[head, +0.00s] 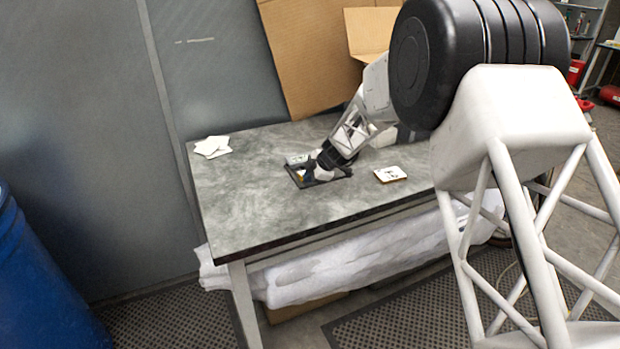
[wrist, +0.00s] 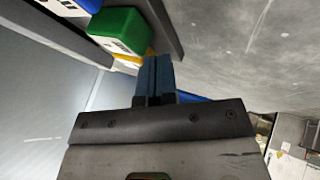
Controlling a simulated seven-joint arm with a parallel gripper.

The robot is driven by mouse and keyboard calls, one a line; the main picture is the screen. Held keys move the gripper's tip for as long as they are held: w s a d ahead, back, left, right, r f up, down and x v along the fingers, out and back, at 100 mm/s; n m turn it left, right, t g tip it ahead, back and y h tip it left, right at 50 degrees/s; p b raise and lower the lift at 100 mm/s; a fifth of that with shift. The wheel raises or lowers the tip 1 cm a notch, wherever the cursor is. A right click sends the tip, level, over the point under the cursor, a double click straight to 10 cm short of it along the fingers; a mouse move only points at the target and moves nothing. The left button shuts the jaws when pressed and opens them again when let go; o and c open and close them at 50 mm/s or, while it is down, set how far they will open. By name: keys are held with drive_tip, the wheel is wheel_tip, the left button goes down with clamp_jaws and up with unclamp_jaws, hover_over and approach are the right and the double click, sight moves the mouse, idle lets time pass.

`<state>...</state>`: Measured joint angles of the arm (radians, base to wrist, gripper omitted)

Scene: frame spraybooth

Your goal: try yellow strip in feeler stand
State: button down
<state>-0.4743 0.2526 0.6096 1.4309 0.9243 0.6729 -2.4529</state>
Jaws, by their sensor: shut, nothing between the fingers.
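My gripper (head: 318,172) is low over the table, at a small dark tray-like holder (head: 293,180); it hides much of that holder. In the wrist view my gripper's fingers (wrist: 155,75) are together with nothing between them. A yellow piece (wrist: 128,61) is just beyond the fingertips, partly behind a green block (wrist: 119,29); I cannot tell whether the fingers touch it. A blue edge (wrist: 193,97) shows beside the fingers. The dark wall (wrist: 163,28) runs alongside the blocks. I cannot tell which part is the feeler stand.
A white card with black print (head: 390,174) lies right of the holder. A small pale green-marked piece (head: 297,159) is behind it. White sheets (head: 212,146) lie at the table's left. Cardboard (head: 310,55) stands at the back. The table's front left (head: 255,215) is clear.

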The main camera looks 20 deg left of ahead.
drive_tip(key=shift+w+a, duration=0.65)
drive_tip(key=shift+s+d, duration=0.15)
drive_tip(key=shift+d, duration=0.05)
drive_tip(key=shift+s+d+r, duration=0.1)
drive_tip(key=shift+s+d, duration=1.2)
drive_tip(key=shift+s, duration=0.05)
drive_tip(key=v, duration=0.9)
drive_tip(key=shift+d+r, duration=0.2)
drive_tip(key=shift+r, duration=0.1)
drive_tip(key=shift+d+r, duration=0.1)
